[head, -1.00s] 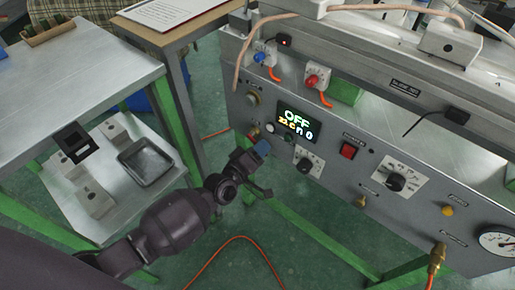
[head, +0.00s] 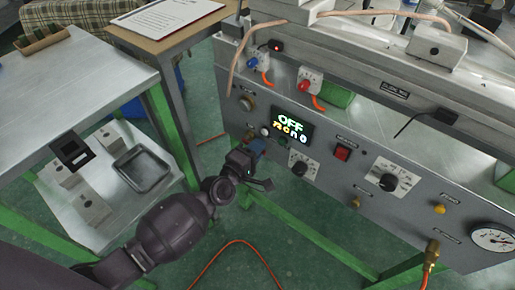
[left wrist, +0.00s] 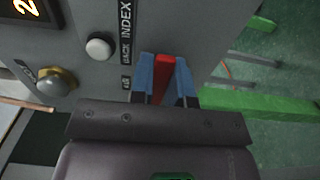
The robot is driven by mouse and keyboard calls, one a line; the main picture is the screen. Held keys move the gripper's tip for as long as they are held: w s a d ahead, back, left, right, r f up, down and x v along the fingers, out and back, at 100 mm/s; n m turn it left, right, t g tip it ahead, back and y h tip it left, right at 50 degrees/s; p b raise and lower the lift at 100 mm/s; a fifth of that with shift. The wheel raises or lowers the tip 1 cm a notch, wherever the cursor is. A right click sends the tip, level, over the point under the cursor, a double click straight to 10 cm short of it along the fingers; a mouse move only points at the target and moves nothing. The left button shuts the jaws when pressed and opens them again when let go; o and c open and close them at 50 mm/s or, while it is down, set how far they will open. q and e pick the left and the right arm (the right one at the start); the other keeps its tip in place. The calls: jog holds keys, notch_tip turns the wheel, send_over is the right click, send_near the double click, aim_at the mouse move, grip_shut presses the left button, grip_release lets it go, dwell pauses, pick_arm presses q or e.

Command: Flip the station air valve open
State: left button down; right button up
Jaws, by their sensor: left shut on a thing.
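A red valve handle (left wrist: 164,72) stands out from the grey station panel in the left wrist view. The blue fingertips of my left gripper (left wrist: 166,82) are on both sides of it, shut on it. There the gripper hides most of the handle. The valve body is hidden. My right gripper is in neither view.
A white button (left wrist: 98,47) and a round knob (left wrist: 50,82) are near the handle. A red switch (head: 342,152), a black dial (head: 388,182) and a pressure gauge (head: 493,238) are farther right. A metal side table (head: 75,75) stands left. Orange hoses cross the green floor.

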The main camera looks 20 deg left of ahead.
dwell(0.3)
pick_arm(q)
jog(key=c, duration=1.1)
grip_release()
jog(key=p+v, duration=0.1)
jog(key=v, duration=1)
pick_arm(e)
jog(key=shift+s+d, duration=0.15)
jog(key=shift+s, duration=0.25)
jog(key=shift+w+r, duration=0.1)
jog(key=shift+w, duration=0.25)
